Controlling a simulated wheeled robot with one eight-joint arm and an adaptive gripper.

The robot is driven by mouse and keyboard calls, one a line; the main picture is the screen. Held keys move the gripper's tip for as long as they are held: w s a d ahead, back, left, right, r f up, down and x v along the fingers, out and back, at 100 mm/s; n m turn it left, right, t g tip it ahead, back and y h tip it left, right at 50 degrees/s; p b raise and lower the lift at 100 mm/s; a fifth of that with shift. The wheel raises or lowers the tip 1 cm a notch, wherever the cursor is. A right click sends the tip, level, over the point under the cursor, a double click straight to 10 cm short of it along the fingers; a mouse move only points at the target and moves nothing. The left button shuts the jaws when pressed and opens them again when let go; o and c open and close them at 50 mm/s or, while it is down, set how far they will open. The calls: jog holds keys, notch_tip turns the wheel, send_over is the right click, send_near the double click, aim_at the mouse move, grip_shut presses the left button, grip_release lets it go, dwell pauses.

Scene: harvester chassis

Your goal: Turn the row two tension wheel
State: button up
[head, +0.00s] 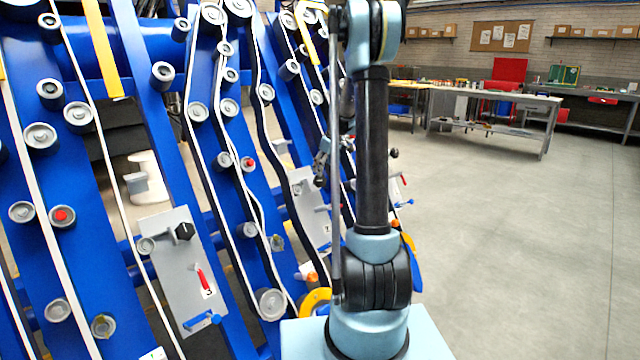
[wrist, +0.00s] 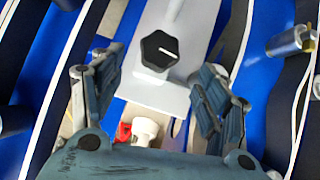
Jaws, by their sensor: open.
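A black lobed knob (wrist: 160,50) with a white pointer line sits on a light grey panel (wrist: 175,95) in the wrist view. It looks like the tension wheel, but no row number is readable there. My gripper (wrist: 160,68) is open, with one finger on each side of the knob, and holds nothing; contact with the knob cannot be told. In the head view my gripper (head: 322,160) is small and partly behind my arm, near a middle grey panel (head: 312,208). That panel's knob is not clear.
A nearer grey panel (head: 172,262), marked 3, carries another black knob (head: 184,231) and a red lever (head: 203,280). Blue slanted beams (head: 85,195) with pulleys and belts crowd the left. Workbenches (head: 490,105) stand at the back; the floor (head: 520,250) at right is clear.

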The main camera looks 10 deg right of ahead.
aim_at(321, 178)
jog(key=x, duration=0.8)
jog(key=shift+w+f, duration=0.1)
jog(key=shift+f, duration=0.3)
jog(key=c, duration=1.1)
jog(key=shift+o, duration=0.2)
jog(key=shift+a, duration=0.2)
jog(key=shift+d, duration=0.15)
